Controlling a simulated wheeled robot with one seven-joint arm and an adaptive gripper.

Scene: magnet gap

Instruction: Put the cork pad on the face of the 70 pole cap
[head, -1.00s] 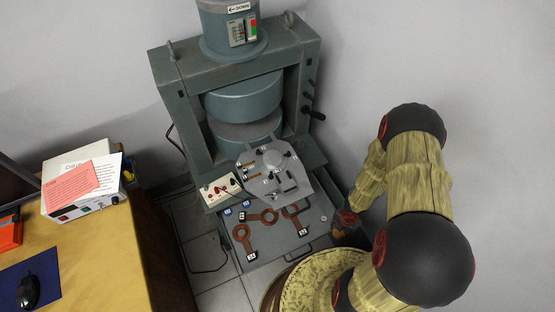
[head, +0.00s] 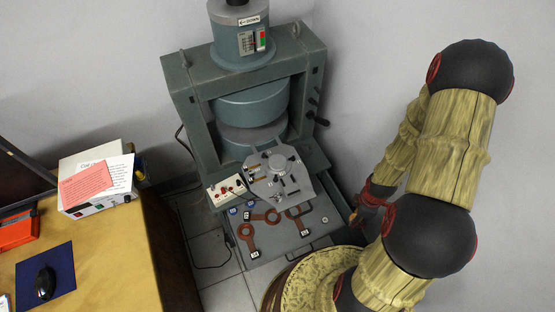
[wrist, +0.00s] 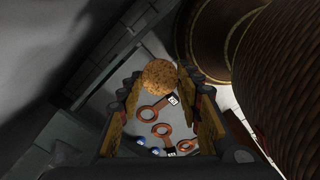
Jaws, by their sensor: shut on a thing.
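A round, speckled brown cork pad (wrist: 160,74) sits between the fingertips of my gripper (wrist: 157,90), which is shut on it. In the head view my gripper (head: 372,208) is dark and small, right of the open drawer, and the pad cannot be made out there. The big grey-green magnet has an upper pole (head: 252,103) and a lower pole (head: 252,138) with a narrow gap between them. A grey plate (head: 262,187) with a round disc and small parts lies in front. I cannot read any 70 marking, so I cannot tell which part is the 70 pole cap.
The drawer (head: 275,250) holds several brown ring-ended paddles with labels, also visible below the pad in the wrist view. A control box (head: 226,190) stands left of the plate. A wooden desk (head: 110,245) is at the left. A black handle (head: 320,121) juts from the magnet's right side.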

